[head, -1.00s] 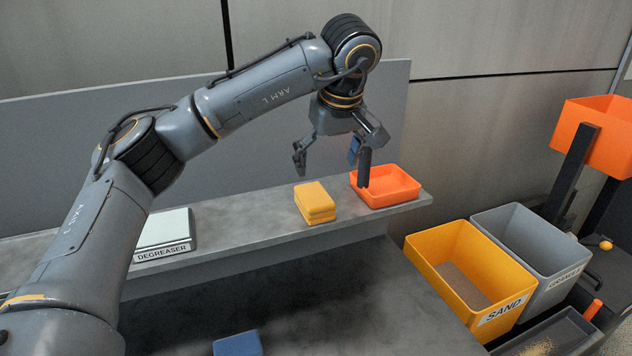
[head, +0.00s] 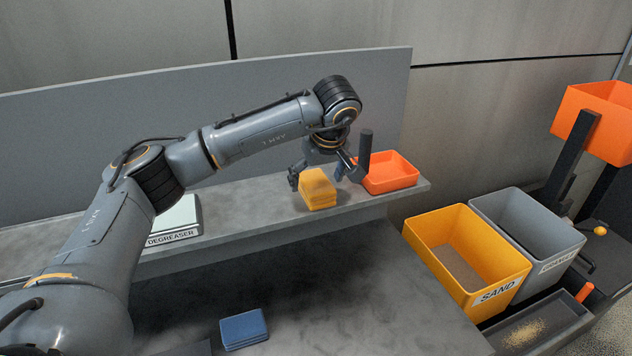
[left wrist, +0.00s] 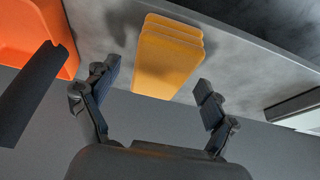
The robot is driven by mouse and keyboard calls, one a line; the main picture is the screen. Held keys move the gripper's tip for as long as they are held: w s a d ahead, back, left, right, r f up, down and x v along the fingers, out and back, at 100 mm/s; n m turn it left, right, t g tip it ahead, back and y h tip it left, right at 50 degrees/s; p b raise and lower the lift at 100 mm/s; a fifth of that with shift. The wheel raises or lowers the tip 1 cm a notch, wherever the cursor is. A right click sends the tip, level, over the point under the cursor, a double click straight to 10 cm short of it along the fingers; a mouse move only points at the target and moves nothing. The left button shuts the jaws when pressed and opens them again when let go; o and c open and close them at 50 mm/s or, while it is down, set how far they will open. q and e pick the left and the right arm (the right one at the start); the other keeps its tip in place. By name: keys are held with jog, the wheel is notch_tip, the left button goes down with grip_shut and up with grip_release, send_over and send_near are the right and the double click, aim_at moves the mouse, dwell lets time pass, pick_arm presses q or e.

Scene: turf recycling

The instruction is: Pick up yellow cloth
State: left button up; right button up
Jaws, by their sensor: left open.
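The yellow cloth (head: 318,190) is a folded stack lying on the raised shelf, left of the orange tray. My left gripper (head: 325,176) is open just above and behind it, its fingers to either side of the cloth's far part. In the left wrist view the cloth (left wrist: 168,58) shows beyond and between the two open fingertips (left wrist: 158,80), with nothing gripped. I cannot tell whether the fingers touch it. My right gripper is not in view.
The orange tray (head: 402,170) with a dark upright post (head: 365,150) stands close right of the gripper. The degreaser box (head: 178,218) is further left on the shelf. A blue cloth (head: 243,328) lies on the lower worktop. Yellow sand bin (head: 425,258) and grey bin (head: 500,210) stand right.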

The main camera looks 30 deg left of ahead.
pick_arm(q)
jog(key=shift+x, duration=0.95)
jog(key=shift+a+f, duration=0.1)
jog(key=shift+f, duration=0.15)
jog(key=c, duration=1.2)
